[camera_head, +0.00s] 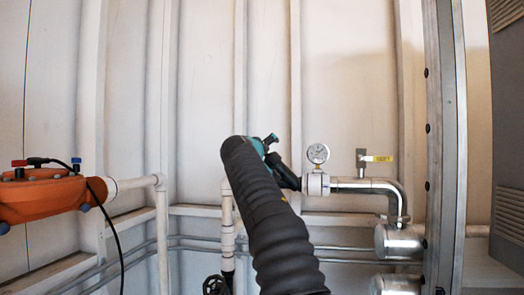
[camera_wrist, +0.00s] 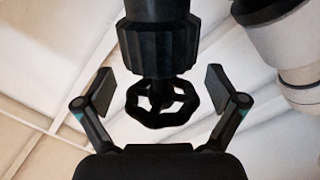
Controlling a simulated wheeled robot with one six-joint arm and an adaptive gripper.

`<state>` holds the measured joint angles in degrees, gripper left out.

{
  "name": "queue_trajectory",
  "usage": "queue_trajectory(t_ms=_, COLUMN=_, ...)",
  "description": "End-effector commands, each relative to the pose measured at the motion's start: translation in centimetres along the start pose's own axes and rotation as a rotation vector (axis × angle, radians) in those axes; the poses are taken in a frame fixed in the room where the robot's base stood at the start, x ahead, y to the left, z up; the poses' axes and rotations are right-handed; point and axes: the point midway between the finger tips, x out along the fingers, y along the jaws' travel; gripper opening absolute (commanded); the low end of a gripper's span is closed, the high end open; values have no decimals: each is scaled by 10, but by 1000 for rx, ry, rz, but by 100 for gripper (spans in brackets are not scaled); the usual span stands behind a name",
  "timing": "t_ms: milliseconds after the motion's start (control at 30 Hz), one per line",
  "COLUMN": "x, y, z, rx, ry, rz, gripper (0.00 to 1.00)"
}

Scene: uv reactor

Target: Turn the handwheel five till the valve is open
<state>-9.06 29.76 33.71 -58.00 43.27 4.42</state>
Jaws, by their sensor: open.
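In the wrist view a black spoked handwheel (camera_wrist: 161,103) sits below a dark ribbed collar (camera_wrist: 157,50). My gripper (camera_wrist: 160,88) is open, with one finger pad on each side of the handwheel. Gaps show between both pads and the rim, so no contact is visible. In the head view my dark arm crosses the middle and hides most of the gripper area. Another view of a black handwheel (camera_head: 214,285) is at the bottom edge, partly cut off; I cannot tell whether it is the same one. No number or valve position is readable.
An orange unit (camera_head: 45,195) with a black cable is at the left. A metal post (camera_head: 446,150) stands at the right. White pipe (camera_wrist: 285,45) is near the gripper.

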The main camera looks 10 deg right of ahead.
Motion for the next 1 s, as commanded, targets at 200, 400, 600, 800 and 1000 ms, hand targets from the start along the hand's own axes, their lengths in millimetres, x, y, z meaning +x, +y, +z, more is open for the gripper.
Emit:
queue_trajectory(t_ms=200, x=0, y=0, z=0, rx=0, ry=0, rz=0, gripper=67)
queue_trajectory(t_ms=400, x=0, y=0, z=0, rx=0, ry=0, rz=0, gripper=39)
queue_trajectory(t_ms=600, x=0, y=2, z=0, rx=1, ry=-4, rz=-35, gripper=39)
queue_trajectory(t_ms=800, x=1, y=3, z=0, rx=-2, ry=-7, rz=-125, gripper=39)
queue_trajectory(t_ms=1000, x=3, y=3, z=2, rx=-2, ry=-10, rz=-205, gripper=39)
